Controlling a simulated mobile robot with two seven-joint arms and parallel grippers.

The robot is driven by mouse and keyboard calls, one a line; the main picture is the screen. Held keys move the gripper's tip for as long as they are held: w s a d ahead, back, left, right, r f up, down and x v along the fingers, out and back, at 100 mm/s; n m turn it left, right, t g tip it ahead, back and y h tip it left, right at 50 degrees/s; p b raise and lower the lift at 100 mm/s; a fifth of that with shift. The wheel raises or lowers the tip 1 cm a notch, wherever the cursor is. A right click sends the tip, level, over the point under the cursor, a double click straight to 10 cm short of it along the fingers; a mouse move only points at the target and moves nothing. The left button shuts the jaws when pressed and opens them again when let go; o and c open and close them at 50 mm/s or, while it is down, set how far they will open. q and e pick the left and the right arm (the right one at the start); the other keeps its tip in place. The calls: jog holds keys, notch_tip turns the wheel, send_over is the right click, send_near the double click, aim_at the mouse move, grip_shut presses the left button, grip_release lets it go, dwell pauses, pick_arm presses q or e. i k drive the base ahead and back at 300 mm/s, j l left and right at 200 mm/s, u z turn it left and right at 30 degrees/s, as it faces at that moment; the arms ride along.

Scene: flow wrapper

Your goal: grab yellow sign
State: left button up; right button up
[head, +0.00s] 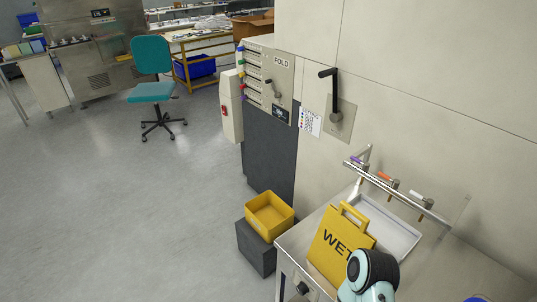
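The yellow sign (332,240), with black letters reading "WET" and a handle loop at its top, stands tilted on the metal side table at the lower right. A pale blue and black link of one of my arms (372,272) rises from the bottom edge and covers the sign's lower right part and its last letters. I cannot tell whether the arm touches the sign. No gripper fingers show in the head view.
A white tray (392,232) lies behind the sign, under a metal rail (398,190) with coloured handles. A yellow bin (270,215) sits on a dark box (255,248) left of the table. A teal chair (152,75) stands farther back; the left floor is clear.

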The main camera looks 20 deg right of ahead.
aim_at(337, 236)
jog(key=z, duration=1.45)
jog(key=j+u, duration=0.15)
jog(key=j, duration=0.55)
jog(key=k, duration=0.05)
